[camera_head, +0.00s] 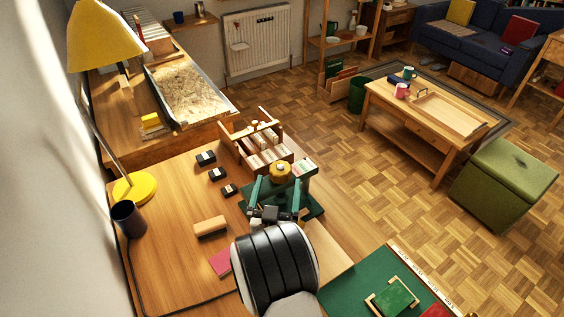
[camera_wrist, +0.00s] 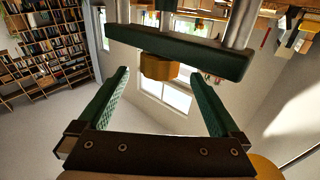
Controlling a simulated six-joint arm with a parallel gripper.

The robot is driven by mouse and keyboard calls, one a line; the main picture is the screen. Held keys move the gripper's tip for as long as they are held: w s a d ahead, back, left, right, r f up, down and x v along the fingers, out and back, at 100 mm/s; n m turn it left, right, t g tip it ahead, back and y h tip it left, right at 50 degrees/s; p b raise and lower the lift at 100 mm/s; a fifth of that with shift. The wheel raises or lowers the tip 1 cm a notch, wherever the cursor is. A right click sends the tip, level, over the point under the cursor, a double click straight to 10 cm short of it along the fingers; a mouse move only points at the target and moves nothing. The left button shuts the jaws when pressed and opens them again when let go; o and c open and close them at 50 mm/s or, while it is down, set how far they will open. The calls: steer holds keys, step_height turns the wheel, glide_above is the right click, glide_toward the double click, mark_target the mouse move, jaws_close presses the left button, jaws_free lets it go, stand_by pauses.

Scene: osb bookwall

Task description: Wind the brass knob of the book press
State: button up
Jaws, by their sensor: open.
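The book press is green, with a base plate (camera_head: 313,207) on the desk. Its round brass knob (camera_head: 281,170) is at the top. In the wrist view the knob (camera_wrist: 158,68) shows beside the green crossbar (camera_wrist: 195,55), which sits between metal posts. My gripper (camera_head: 277,190) has green fingers that stand apart on the near side of the knob. In the wrist view the fingers of my gripper (camera_wrist: 157,77) are open and empty, with the knob roughly centred beyond the gap. No contact with the knob shows. My black wrist hides the near part of the press.
A wooden rack of books (camera_head: 262,150) stands close behind the press. Several small dark blocks (camera_head: 217,174), a wooden block (camera_head: 210,227) and a pink book (camera_head: 220,262) lie to the left. A yellow lamp (camera_head: 134,187) stands further left. A green mat (camera_head: 345,293) is at the right.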

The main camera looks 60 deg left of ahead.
mark_target(285, 163)
steer(key=x, duration=0.8)
steer(key=shift+a, duration=0.1)
steer(key=c, duration=1.4)
steer(key=shift+w+m+t+h, duration=0.1)
steer(key=shift+m+t+h, duration=0.4)
steer(key=shift+t, duration=0.1)
steer(key=shift+w+d+m+t+h, duration=0.1)
steer(key=shift+d+m+t+h, duration=0.05)
steer(key=shift+m+t+h, duration=0.4)
steer(key=shift+w+d+m+t+h, duration=0.1)
steer(key=shift+w+m+t+h, duration=0.05)
steer(key=shift+m+t+h, duration=0.4)
